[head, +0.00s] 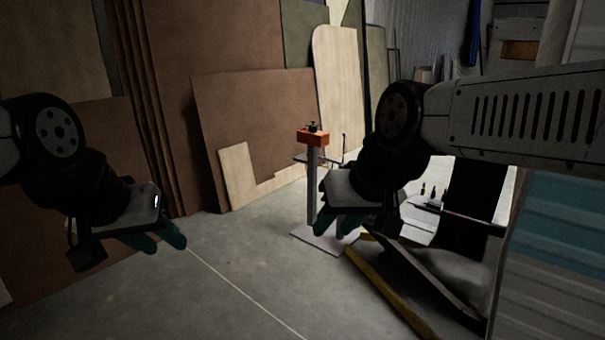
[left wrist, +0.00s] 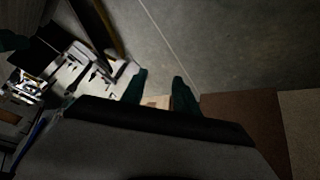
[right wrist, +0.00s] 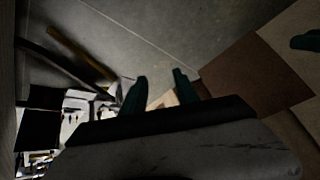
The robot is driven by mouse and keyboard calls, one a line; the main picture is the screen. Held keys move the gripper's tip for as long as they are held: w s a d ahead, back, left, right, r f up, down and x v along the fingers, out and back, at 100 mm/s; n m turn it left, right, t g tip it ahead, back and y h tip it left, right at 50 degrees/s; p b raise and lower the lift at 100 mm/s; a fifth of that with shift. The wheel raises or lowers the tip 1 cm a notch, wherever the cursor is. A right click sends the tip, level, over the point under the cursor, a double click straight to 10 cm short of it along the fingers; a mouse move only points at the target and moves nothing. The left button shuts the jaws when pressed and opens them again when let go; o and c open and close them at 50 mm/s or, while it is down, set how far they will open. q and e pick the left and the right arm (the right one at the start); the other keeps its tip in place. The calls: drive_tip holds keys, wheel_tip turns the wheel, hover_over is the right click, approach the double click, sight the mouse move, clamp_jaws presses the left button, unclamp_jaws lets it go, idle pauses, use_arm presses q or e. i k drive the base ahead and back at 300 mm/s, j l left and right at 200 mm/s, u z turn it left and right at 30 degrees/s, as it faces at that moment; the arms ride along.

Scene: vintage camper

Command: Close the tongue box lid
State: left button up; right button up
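I cannot make out a tongue box or its lid for certain in any view. A dark upright panel (head: 470,200) stands beside the camper at the right of the head view; I cannot tell what it is. My left gripper (head: 165,240) hangs over bare floor at the left, and its teal fingers stand apart with nothing between them in the left wrist view (left wrist: 160,88). My right gripper (head: 340,228) is in front of the orange-topped stand, away from the panel. Its fingers are also apart and empty in the right wrist view (right wrist: 158,90).
The camper's teal and white side (head: 555,220) fills the right edge. Yellow and dark beams (head: 385,285) lie low before it. A stand with an orange top (head: 313,138) is mid-view. Brown boards (head: 255,110) lean at the back. The floor (head: 230,290) at front left is clear.

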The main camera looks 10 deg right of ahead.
sight(475, 187)
drive_tip(key=i+z, duration=0.45)
drive_tip(key=i+j+z, duration=0.2)
drive_tip(key=z, duration=0.3)
drive_tip(key=i+j+z, duration=0.3)
drive_tip(key=z, duration=0.15)
drive_tip(key=i+j+z, duration=0.2)
drive_tip(key=j+z, duration=0.3)
drive_tip(key=i+j+z, duration=0.4)
drive_tip(key=i, duration=0.2)
drive_tip(key=i+j+z, duration=0.5)
drive_tip(key=i+j, duration=0.45)
